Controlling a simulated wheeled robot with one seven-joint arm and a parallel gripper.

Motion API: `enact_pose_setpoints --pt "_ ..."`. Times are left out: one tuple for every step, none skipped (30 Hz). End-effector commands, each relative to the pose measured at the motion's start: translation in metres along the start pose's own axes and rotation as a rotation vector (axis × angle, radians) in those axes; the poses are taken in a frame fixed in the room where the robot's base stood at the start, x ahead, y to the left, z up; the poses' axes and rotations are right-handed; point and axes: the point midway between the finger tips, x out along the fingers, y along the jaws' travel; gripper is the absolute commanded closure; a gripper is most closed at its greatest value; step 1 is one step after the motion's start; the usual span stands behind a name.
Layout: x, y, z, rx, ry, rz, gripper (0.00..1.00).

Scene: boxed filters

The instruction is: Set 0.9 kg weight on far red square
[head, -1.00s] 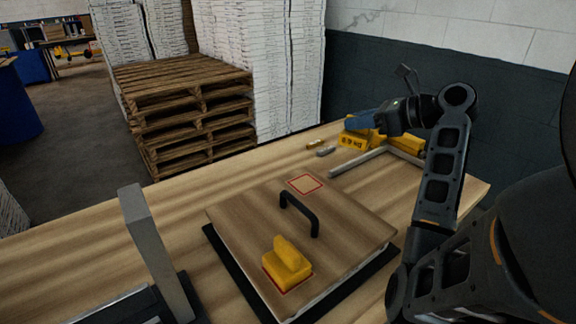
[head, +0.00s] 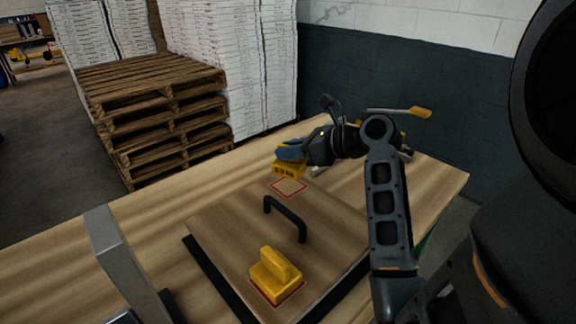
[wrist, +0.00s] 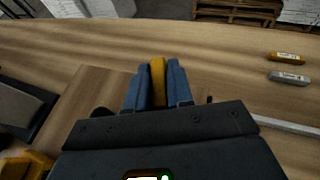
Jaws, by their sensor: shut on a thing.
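My gripper (head: 288,152) is shut on a yellow weight (head: 287,170). In the head view the weight hangs just beyond the far red square (head: 288,188), slightly overlapping its back edge; its height above the surface is unclear. In the wrist view the weight's yellow grip (wrist: 158,82) shows between the blue fingers, and its body is hidden. The far red square is a thin red outline at the back of a wooden board (head: 225,225) with a black handle (head: 287,217). A second yellow weight (head: 272,275) stands on the near red square (head: 293,297).
A yellow marker-like piece (wrist: 287,57) and a grey one (wrist: 289,78) lie on the table beside a grey bar (wrist: 290,125). A grey post (head: 120,255) stands at the front left. A yellow-ended rod (head: 400,111) shows behind my arm. Pallets (head: 160,115) stand beyond the table.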

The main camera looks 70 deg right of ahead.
Motion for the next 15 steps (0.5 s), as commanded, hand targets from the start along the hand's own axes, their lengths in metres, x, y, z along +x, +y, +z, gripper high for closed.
enact_pose_setpoints --pt "0.002 0.003 0.001 -0.003 -0.004 0.000 1.00" --pt "0.003 0.004 0.001 -0.003 -0.004 0.000 1.00" --pt "0.003 0.005 0.000 -0.003 -0.004 0.000 1.00" --pt "0.004 0.005 0.000 -0.003 -0.004 0.000 1.00" --pt "0.004 0.005 -0.001 -0.003 -0.004 -0.001 1.00" --pt "0.005 0.005 -0.004 -0.003 -0.004 -0.001 1.00" --pt "0.006 0.005 -0.006 -0.002 -0.004 -0.001 1.00" --pt "0.007 0.005 -0.009 -0.002 -0.004 -0.002 1.00" --pt "0.009 0.005 -0.013 -0.001 -0.004 -0.002 1.00" --pt "0.010 0.005 -0.017 0.000 -0.003 -0.002 1.00" --pt "0.012 0.005 -0.022 0.000 -0.003 -0.002 1.00" --pt "0.014 0.005 -0.026 -0.002 -0.004 -0.002 1.00" --pt "0.015 0.005 -0.027 -0.004 -0.005 -0.002 1.00" --pt "0.016 0.005 -0.029 -0.004 -0.005 -0.002 1.00" --pt "0.017 0.005 -0.032 -0.004 -0.005 -0.002 1.00"
